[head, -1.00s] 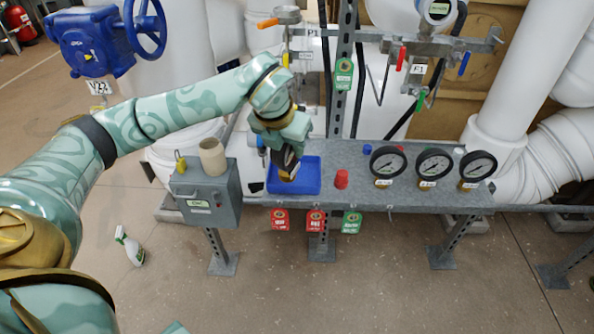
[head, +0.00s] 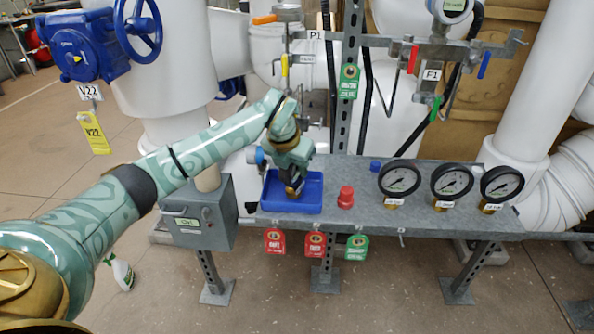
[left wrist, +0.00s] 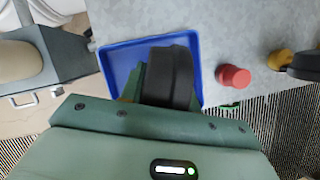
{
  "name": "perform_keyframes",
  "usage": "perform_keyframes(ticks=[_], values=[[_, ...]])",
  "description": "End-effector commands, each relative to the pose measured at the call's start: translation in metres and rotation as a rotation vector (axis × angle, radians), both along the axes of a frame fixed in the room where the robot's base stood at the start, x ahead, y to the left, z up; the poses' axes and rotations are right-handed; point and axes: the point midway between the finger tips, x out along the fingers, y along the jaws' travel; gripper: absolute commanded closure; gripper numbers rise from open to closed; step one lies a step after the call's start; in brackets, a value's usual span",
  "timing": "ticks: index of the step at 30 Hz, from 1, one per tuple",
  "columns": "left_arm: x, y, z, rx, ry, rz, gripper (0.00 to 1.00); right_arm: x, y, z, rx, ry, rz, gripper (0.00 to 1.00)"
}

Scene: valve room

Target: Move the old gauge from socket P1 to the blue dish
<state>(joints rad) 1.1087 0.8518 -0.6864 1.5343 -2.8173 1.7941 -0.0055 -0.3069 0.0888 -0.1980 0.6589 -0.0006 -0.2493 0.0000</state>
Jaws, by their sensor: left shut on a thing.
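My left gripper (head: 292,186) points down at the blue dish (head: 312,205) on the grey bench. It is shut on the old gauge (left wrist: 168,78), a dark round body seen from its side above the dish in the left wrist view. In the head view the gauge is mostly hidden by the gripper. I cannot tell whether it touches the dish floor. The blue dish also shows in the left wrist view (left wrist: 115,62). The P1 label (head: 315,35) hangs on the pipework behind, and no gauge shows on top there. My right gripper is not in view.
A red cap (head: 346,197) stands right of the dish, and several gauges (head: 451,182) stand further right. A grey box (head: 205,215) adjoins the bench on the left. A steel post (head: 350,70) rises behind. Tags hang from the bench front.

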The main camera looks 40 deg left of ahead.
Motion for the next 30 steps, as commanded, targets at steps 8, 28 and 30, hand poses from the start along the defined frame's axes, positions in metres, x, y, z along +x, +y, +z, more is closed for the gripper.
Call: perform_keyframes(ticks=[8, 28, 30], values=[[-0.001, 0.000, -0.001, 0.001, 0.002, 0.000, 0.88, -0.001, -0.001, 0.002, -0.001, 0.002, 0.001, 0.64], [-0.019, -0.002, 0.053, 0.002, -0.006, -0.001, 0.46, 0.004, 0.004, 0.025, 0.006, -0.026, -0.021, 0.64], [-0.025, -0.003, 0.070, 0.003, -0.008, 0.001, 0.46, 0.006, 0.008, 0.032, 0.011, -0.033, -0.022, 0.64]])
